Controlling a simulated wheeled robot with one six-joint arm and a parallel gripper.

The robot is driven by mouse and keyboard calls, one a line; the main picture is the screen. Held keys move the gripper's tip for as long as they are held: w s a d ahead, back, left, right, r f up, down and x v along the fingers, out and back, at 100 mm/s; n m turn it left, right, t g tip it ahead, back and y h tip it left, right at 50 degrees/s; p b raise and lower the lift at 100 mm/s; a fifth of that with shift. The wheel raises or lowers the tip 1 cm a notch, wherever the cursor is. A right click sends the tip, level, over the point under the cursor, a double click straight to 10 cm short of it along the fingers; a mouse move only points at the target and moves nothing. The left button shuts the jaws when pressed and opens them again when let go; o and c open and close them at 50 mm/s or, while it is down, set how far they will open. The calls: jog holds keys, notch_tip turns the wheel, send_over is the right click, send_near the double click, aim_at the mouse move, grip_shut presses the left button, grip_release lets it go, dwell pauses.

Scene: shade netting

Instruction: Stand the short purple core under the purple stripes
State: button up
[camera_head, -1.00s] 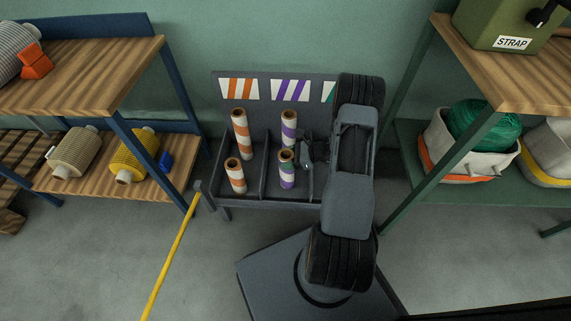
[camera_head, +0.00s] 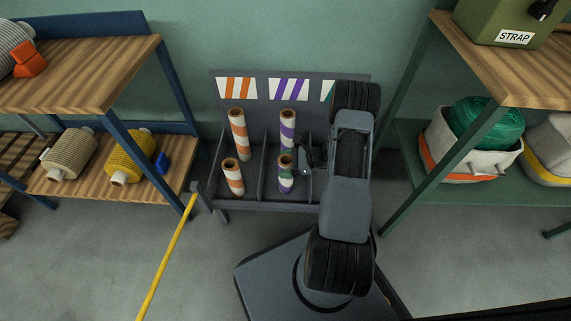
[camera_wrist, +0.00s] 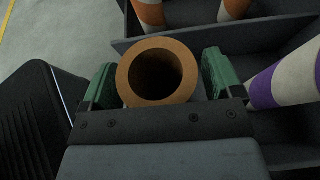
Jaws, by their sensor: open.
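The short purple core (camera_head: 286,185) is a white tube with purple stripes and a brown open end. It stands about upright in the rack's middle compartment, in front of the tall purple core (camera_head: 287,132) and below the purple stripes label (camera_head: 289,89). My gripper (camera_head: 287,169) is at its upper part, reaching in from the right. In the wrist view, my gripper's (camera_wrist: 160,75) green pads lie on both sides of the short core's open end (camera_wrist: 126,72), and the jaws are open. The core's foot is hard to make out behind the rack's front.
The left compartment, under orange stripes (camera_head: 237,89), holds a tall orange core (camera_head: 238,136) and a short orange core (camera_head: 233,180). Dividers (camera_head: 261,180) part the compartments. My arm hides most of the green-striped right one. Shelves stand on both sides; a yellow floor line (camera_head: 168,257) runs in front.

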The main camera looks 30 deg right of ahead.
jog(key=shift+s+d+r+p, duration=0.15)
jog(key=shift+d+r+p, duration=0.15)
jog(key=shift+r, duration=0.05)
jog(key=p+v, duration=0.3)
jog(key=v, duration=0.7)
jog(key=s+a+r+n+g+h, duration=0.2)
jog(key=a+r+n+g+h, duration=0.1)
jog(key=a+r+n, duration=0.4)
jog(key=s+a+r+n+g+h, duration=0.1)
jog(key=a+r+n+g+h, duration=0.1)
jog(key=a+r+n+g, duration=0.5)
jog(key=s+a+r+n+t+h, duration=0.4)
jog(key=s+r+n+t+h, duration=0.2)
jog(key=s+r+n, duration=0.2)
jog(key=shift+s+r+n+h, duration=0.15)
jog(key=shift+r+n+h, duration=0.25)
jog(key=shift+r+n, duration=0.95)
jog(key=shift+a+r+m, duration=0.1)
jog(key=shift+r+m, duration=0.25)
